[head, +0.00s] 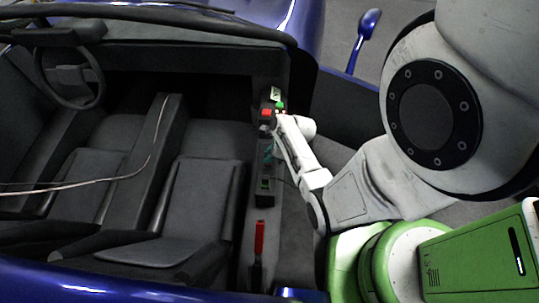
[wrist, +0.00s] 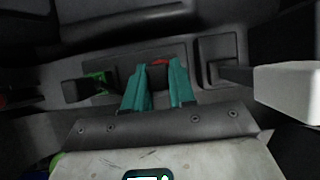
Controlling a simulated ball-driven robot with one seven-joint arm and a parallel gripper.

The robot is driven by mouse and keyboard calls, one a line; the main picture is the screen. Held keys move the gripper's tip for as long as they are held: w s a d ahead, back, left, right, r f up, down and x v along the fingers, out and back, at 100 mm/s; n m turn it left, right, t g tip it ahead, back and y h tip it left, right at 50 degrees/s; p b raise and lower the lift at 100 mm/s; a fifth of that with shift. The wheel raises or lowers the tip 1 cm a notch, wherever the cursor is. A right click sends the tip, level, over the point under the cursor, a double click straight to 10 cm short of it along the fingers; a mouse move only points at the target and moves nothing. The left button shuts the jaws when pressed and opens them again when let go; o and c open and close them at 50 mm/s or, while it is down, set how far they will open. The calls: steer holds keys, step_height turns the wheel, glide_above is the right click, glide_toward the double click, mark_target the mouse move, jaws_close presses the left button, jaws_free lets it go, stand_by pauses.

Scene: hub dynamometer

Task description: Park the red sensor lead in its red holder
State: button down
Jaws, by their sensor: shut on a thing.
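My gripper (head: 269,152) has teal fingers and reaches down over the dark sill beside the seat. In the wrist view its fingers (wrist: 160,68) are a little apart, shut on what appears to be the red sensor lead.
A box with a red part (head: 266,113) and a green part (head: 280,104) stands above the gripper. A red upright handle (head: 259,237) stands lower on the sill. The car seat (head: 195,200) is to the left. A pale block (wrist: 288,88) is close on the right.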

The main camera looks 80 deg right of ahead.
steer(key=shift+r+p, duration=0.7)
steer(key=shift+p, duration=0.2)
stand_by(0.5)
steer(key=shift+r+p, duration=2.05)
steer(key=shift+p, duration=0.25)
